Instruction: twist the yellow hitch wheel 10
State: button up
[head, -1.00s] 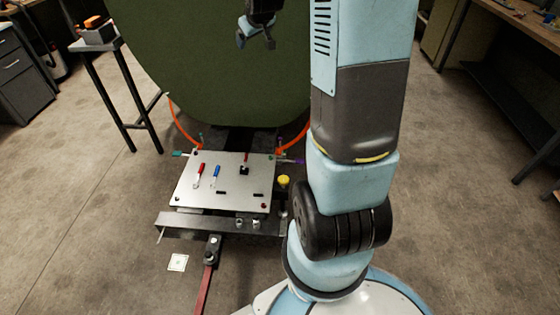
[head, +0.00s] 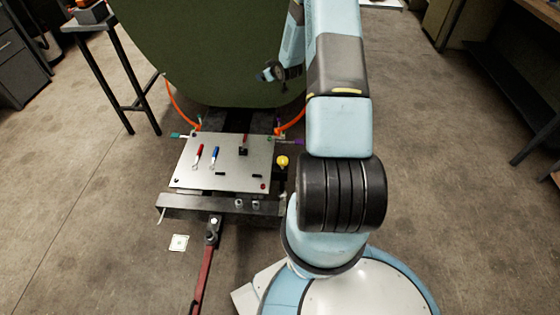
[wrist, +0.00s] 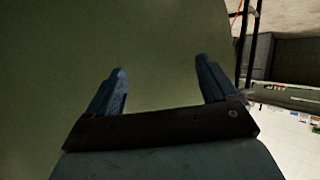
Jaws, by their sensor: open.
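The yellow hitch wheel (head: 282,161) is a small round knob at the right edge of the silver panel (head: 225,160), low in front of the green fuselage. My gripper (head: 268,74) is above and behind the panel, close in front of the green surface and well apart from the wheel. In the wrist view my gripper (wrist: 161,75) shows two blue-grey fingers spread wide with nothing between them. The wheel does not show in the wrist view.
The green fuselage (head: 205,55) fills the space behind the panel. A red drawbar (head: 205,275) runs toward me. A dark stand (head: 115,70) is at the left. Open floor (head: 450,200) lies at the right.

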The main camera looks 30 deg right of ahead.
notch_tip(320, 180, down, 13)
jog(key=s+d+t, duration=0.1)
jog(key=s+d, duration=0.1)
jog(key=m+t+h, duration=0.1)
jog(key=m+t, duration=0.2)
jog(key=t, duration=0.1)
send_over(282, 159)
jog(key=w+d, duration=0.2)
jog(key=d, duration=0.1)
notch_tip(282, 159, down, 22)
jog(key=r, duration=0.1)
jog(key=s+a+f+h, duration=0.1)
jog(key=s+f, duration=0.1)
jog(key=s, duration=0.1)
jog(key=s+a+f+m, duration=0.1)
jog(key=s+f, duration=0.2)
jog(key=s+a+f+m+h, duration=0.1)
jog(key=s+a+f, duration=0.1)
jog(key=s+f, duration=0.1)
jog(key=shift+a+t+h, duration=0.1)
jog(key=shift+t+h, duration=0.2)
jog(key=shift+t, duration=0.1)
jog(key=shift+x, duration=3.75)
jog(key=shift+a, duration=0.1)
jog(key=c, duration=0.9)
jog(key=shift+s+a, duration=0.1)
jog(key=shift+a, duration=0.35)
jog(key=shift+d, duration=0.3)
jog(key=shift+c, duration=0.3)
